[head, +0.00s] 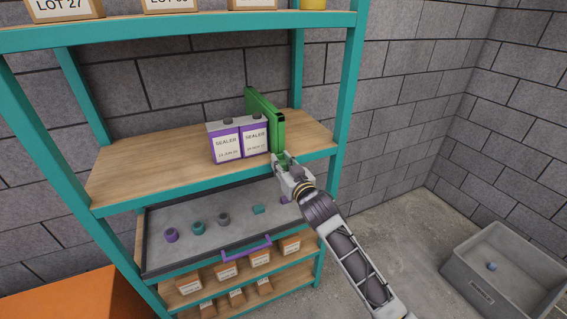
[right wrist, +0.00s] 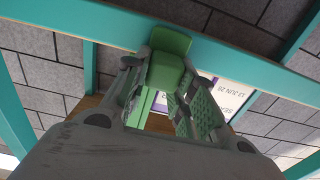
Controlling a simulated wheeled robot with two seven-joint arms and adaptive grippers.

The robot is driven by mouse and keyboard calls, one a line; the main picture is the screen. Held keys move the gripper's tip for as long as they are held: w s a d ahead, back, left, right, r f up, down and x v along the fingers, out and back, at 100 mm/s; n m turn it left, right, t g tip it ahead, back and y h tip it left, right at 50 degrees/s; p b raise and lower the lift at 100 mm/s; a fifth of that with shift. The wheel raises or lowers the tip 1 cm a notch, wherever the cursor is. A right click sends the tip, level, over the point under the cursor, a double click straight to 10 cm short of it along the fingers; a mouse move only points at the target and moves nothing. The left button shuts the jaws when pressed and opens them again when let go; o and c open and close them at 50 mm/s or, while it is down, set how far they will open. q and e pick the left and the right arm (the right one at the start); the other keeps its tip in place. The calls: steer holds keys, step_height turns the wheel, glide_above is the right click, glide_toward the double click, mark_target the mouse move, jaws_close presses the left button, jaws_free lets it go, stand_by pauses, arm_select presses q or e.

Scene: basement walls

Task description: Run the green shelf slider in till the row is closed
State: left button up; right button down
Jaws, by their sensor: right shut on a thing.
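The green shelf slider (head: 266,121) stands upright on the wooden shelf, at the right end of a row of two sealer tins. The left sealer tin (head: 226,147) and the right sealer tin (head: 255,142) are white and purple with date labels. The slider is close against the right tin; I cannot tell if they touch. My right gripper (head: 284,160) is at the shelf's front edge, shut on the slider's front end. In the right wrist view the green end (right wrist: 168,62) sits between the fingers. My left gripper is not in view.
The wooden shelf (head: 130,175) is bare to the left of the tins. Below is a pulled-out grey drawer (head: 190,255) with several small caps and a purple handle. Labelled boxes stand lower down. A grey bin (head: 470,262) is on the floor at right.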

steer(key=c, duration=1.2)
jaws_free()
steer(key=shift+o, duration=0.2)
steer(key=shift+s, duration=0.1)
steer(key=v, duration=1.1)
steer(key=shift+s+d, duration=0.15)
steer(key=shift+s, duration=0.25)
